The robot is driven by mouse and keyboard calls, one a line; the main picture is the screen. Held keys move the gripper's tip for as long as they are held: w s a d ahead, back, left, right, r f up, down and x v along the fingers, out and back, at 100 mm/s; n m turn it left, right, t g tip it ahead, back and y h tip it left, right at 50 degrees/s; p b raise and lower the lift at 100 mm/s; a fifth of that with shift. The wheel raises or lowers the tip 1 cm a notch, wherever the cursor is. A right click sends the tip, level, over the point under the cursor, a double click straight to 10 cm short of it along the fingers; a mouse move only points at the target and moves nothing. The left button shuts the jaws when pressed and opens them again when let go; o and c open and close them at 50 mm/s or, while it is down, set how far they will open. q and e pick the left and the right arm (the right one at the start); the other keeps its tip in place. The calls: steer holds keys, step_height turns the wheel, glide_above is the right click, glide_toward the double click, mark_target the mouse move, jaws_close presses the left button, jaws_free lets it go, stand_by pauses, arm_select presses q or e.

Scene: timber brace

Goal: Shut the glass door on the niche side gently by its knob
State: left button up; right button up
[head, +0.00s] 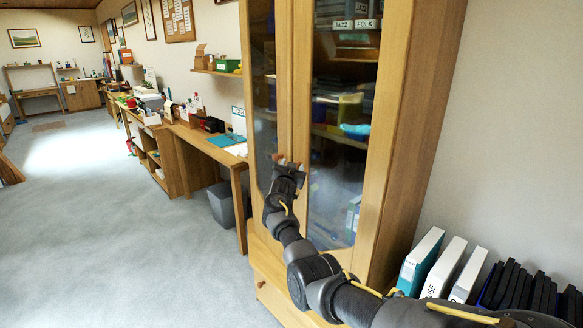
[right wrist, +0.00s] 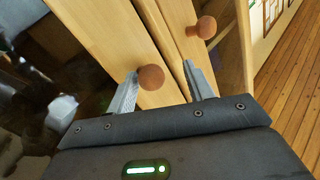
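A tall wooden cabinet with two glass doors stands in the head view. The left glass door (head: 263,95) and right glass door (head: 340,190) meet at narrow wooden stiles. My right gripper (head: 288,165) is at these stiles, by the round brown knobs. In the right wrist view my right gripper (right wrist: 161,84) is open, its fingers apart. The nearer knob (right wrist: 151,77) shows between the fingertips, closer to the left finger; I cannot tell whether they touch. The other knob (right wrist: 206,27) is beyond, on the neighbouring stile. How far either door is ajar is unclear. My left gripper is out of view.
Binders (head: 420,260) and dark folders stand right of the cabinet, near my right arm. A grey bin (head: 221,205) and a wooden desk (head: 205,146) are at its left. The carpet (head: 110,230) on the left is clear.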

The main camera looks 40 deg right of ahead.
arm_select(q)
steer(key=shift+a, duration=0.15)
arm_select(e)
steer(key=shift+d, duration=0.1)
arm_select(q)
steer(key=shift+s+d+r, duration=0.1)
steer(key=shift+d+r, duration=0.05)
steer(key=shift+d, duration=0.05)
arm_select(e)
steer(key=v, duration=1.1)
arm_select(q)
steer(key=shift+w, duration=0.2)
